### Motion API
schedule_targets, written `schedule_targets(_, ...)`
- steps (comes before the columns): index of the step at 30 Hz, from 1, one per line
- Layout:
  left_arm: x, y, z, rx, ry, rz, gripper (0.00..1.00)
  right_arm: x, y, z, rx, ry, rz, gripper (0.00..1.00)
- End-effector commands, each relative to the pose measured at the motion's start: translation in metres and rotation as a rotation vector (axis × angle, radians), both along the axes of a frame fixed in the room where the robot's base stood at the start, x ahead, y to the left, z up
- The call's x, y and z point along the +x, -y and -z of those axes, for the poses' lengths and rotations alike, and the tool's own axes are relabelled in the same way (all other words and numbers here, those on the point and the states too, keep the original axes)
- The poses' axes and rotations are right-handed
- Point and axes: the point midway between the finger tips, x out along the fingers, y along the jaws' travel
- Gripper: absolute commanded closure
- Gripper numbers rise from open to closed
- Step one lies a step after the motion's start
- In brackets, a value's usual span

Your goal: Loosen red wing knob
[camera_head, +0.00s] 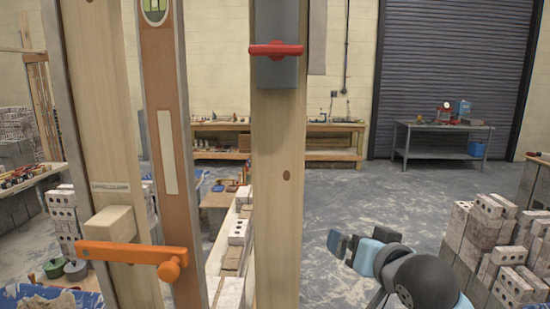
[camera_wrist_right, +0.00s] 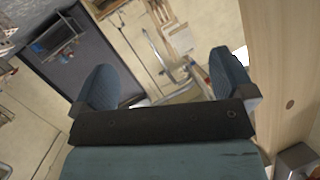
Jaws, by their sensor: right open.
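The red wing knob (camera_head: 276,49) sits crosswise on a grey metal plate (camera_head: 277,72) near the top of an upright wooden post (camera_head: 277,190). Its wings lie roughly level. My right gripper (camera_head: 345,243) is to the right of the post and well below the knob, apart from both. In the right wrist view my right gripper (camera_wrist_right: 163,78) is open, with nothing between its fingers. The wooden post (camera_wrist_right: 285,60) stands along the right side there, and I cannot make out the red knob in that view. My left gripper does not show.
An orange bar (camera_head: 130,252) with a round knob crosses the left wooden uprights. Brick stacks (camera_head: 490,245) stand at the lower right. A workbench (camera_head: 275,137) and a grey table (camera_head: 440,130) are at the back. Open floor lies right of the post.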

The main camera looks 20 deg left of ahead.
Motion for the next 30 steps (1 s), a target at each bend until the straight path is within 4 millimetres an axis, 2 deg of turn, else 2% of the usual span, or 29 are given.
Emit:
schedule_targets(1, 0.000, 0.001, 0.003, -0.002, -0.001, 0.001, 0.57, -0.003, -0.011, -0.034, -0.004, 0.028, -0.012, 0.00)
schedule_targets(3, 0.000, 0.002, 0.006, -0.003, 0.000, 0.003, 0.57, -0.011, -0.025, -0.073, -0.013, 0.047, -0.023, 0.00)
schedule_targets(8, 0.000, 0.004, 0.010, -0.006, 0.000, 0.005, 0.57, -0.038, -0.048, -0.144, -0.042, 0.087, -0.024, 0.00)
schedule_targets(11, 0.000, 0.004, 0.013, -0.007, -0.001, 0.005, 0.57, -0.062, -0.062, -0.188, -0.069, 0.124, -0.014, 0.00)
schedule_targets(15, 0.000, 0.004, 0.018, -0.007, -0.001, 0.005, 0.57, -0.107, -0.078, -0.243, -0.114, 0.186, 0.026, 0.00)
schedule_targets(18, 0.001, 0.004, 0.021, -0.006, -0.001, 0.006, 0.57, -0.142, -0.086, -0.274, -0.143, 0.237, 0.069, 0.00)
schedule_targets(21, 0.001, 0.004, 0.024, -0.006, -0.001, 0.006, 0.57, -0.174, -0.090, -0.298, -0.165, 0.287, 0.123, 0.00)
schedule_targets(25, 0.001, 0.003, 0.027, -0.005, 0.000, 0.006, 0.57, -0.207, -0.093, -0.317, -0.183, 0.340, 0.185, 0.00)
schedule_targets(30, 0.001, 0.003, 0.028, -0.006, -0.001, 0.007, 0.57, -0.229, -0.094, -0.328, -0.188, 0.378, 0.233, 0.00)
